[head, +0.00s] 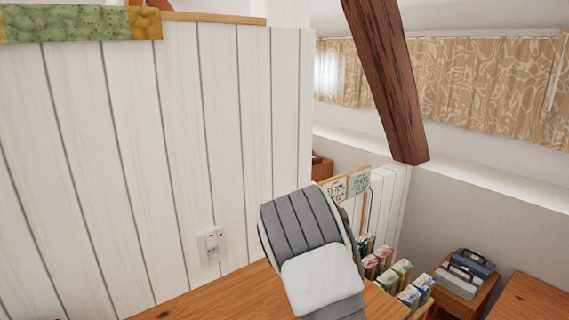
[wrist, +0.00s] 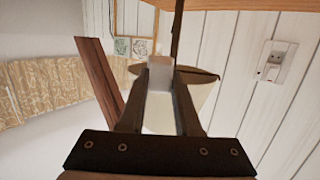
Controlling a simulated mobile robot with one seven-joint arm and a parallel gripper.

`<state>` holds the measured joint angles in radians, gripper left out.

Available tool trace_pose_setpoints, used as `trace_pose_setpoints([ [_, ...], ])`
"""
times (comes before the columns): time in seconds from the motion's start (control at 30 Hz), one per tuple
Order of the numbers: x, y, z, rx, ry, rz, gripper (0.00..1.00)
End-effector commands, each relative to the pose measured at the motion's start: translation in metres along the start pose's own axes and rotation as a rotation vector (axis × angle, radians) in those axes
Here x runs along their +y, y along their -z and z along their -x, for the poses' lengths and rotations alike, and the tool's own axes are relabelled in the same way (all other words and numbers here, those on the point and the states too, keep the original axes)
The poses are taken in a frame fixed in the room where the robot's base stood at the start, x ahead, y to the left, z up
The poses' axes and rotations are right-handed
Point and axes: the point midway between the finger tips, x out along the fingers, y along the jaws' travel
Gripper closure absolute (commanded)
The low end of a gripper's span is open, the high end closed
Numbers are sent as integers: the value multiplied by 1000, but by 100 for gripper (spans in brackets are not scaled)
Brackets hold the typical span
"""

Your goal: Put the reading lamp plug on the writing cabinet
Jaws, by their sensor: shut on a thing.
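In the wrist view, which looks upside down, my gripper (wrist: 160,82) is shut on a small pale block, seemingly the reading lamp plug (wrist: 160,72). The plug is held in the air, and its details are blurred. Behind the fingers is what looks like a lamp, with a cream shade (wrist: 161,116) and a dark stem (wrist: 178,32), partly hidden by the gripper. In the head view my arm hides the gripper and plug. A wooden top (head: 215,298) runs along the white wall below my arm; I cannot tell if it is the writing cabinet.
A wall socket (head: 211,246) is on the white plank wall; it also shows in the wrist view (wrist: 275,61). Several upright cartons or books (head: 400,276) stand right of my arm. A dark timber brace (head: 386,80) slants down at the right. Cases (head: 464,270) lie on a low wooden stand.

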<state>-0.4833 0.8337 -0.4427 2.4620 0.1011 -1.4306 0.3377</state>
Motion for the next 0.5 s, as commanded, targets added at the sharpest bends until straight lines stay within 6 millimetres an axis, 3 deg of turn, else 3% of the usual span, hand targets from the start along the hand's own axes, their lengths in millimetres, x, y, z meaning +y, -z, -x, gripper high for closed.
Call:
trace_pose_setpoints([
  [0.5,-42,-3,10,1,3,0,100],
])
